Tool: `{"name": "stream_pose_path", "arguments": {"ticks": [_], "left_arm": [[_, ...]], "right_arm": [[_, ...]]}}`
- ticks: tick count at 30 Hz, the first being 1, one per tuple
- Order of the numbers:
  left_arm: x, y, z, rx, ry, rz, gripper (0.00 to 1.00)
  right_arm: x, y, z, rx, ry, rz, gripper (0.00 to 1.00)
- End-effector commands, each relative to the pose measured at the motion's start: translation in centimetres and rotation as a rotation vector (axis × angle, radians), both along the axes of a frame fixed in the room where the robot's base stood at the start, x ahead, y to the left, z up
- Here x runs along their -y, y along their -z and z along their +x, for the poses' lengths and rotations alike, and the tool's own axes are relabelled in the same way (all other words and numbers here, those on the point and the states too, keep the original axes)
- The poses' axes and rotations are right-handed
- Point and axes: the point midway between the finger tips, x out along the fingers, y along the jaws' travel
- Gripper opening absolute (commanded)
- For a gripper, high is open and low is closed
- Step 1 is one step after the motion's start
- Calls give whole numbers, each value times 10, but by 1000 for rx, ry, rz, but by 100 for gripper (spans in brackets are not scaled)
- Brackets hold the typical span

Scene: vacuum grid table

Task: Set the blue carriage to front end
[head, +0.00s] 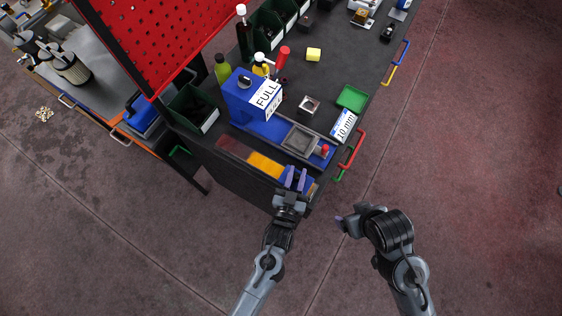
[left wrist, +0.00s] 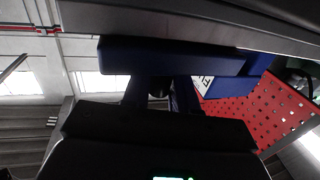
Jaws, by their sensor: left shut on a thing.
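The blue carriage (head: 308,183) sits at the right end of a strip with red and yellow parts along the table's near side. In the left wrist view the blue carriage (left wrist: 170,57) is a long blue bar across the tips of my left gripper (left wrist: 160,88), under a grey edge. The fingers hide part of the carriage in the head view. My right gripper (head: 343,222) hangs clear of the table, and its opening is not readable.
A blue box marked FULL (head: 250,95) stands on the dark table, with a grey square plate (head: 300,140) beside it. A red handle (head: 353,150) sticks out at the right edge. A green tray (head: 351,98) lies nearby. The floor at right is clear.

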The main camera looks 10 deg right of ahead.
Motion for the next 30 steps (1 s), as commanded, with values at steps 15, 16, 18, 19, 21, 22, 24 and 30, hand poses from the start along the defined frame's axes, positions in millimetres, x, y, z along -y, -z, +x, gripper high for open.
{"name": "stream_pose_path", "arguments": {"ticks": [15,16,18,19,21,22,24,30], "left_arm": [[14,-1,-11,2,4,-2,0],[14,-1,-11,2,5,-2,0],[14,-1,-11,2,5,-2,35],[14,-1,-11,2,5,-2,39],[14,-1,-11,2,5,-2,45],[14,-1,-11,1,4,-2,45],[13,-1,-10,1,3,-2,45],[12,0,-11,0,2,0,45]], "right_arm": [[-2,-1,0,0,5,7,84],[-2,-1,0,0,5,8,84],[-2,-1,0,0,5,9,84],[-2,-1,0,1,6,10,84],[-3,-1,1,0,7,11,84],[-3,-1,0,0,7,11,84],[-3,-1,0,0,7,11,84],[-2,-1,1,0,6,9,84]]}}
